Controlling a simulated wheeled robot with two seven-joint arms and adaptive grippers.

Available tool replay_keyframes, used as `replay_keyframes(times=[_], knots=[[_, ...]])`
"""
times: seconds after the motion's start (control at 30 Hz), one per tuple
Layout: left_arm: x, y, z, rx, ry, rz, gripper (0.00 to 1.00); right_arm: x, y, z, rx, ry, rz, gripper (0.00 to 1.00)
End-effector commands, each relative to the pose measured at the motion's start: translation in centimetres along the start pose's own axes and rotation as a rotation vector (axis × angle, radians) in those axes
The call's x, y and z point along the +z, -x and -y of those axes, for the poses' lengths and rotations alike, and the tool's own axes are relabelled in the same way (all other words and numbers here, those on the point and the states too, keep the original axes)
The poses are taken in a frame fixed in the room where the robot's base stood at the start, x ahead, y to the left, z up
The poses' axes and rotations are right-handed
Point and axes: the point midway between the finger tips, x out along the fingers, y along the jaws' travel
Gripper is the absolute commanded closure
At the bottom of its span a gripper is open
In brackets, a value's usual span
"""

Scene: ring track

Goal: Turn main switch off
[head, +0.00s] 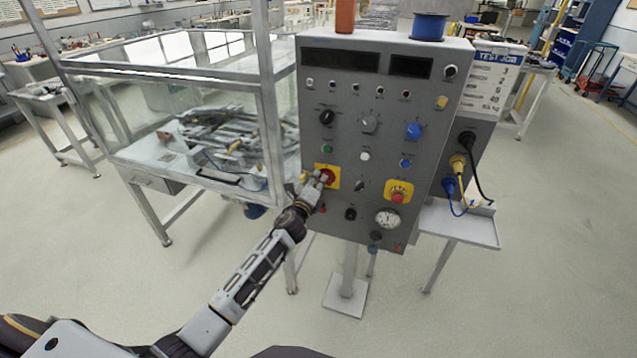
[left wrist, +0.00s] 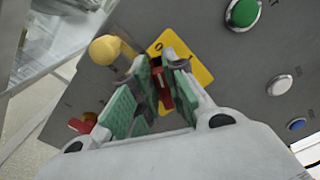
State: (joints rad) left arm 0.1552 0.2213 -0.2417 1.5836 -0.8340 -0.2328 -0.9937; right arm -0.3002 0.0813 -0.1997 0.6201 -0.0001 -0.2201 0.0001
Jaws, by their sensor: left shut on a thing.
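The main switch appears to be the red handle (head: 328,175) on a yellow plate (head: 332,184), at the left side of the grey control panel (head: 390,95). In the left wrist view the red handle (left wrist: 163,90) sits between the green-padded fingers, in front of the yellow plate (left wrist: 198,72). My left gripper (head: 319,178) reaches it from the lower left in the head view. In the left wrist view my left gripper (left wrist: 160,82) is shut on the red handle, with a finger on each side. The fingers hide part of the handle and plate. My right gripper is out of view.
A yellow ball knob (left wrist: 105,50) sticks out beside the switch. A red button on a yellow plate (head: 398,192) is to the right. A gauge (head: 387,218) sits below that. A glass-walled metal frame (head: 270,130) stands left of the panel; a small shelf (head: 455,225) is at right.

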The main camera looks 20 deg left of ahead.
Motion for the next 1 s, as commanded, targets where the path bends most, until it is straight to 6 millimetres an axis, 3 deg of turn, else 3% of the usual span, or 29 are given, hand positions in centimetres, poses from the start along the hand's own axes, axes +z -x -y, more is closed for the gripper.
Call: replay_keyframes(times=[0.5, 1.0], knots=[[-0.2, 0.0, -1.0, 0.002, 0.417, 0.001, 1.0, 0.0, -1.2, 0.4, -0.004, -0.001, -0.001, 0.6], [-0.3, 0.0, -1.2, 0.003, 0.514, 0.001, 1.0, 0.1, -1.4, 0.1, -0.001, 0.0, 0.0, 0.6]])
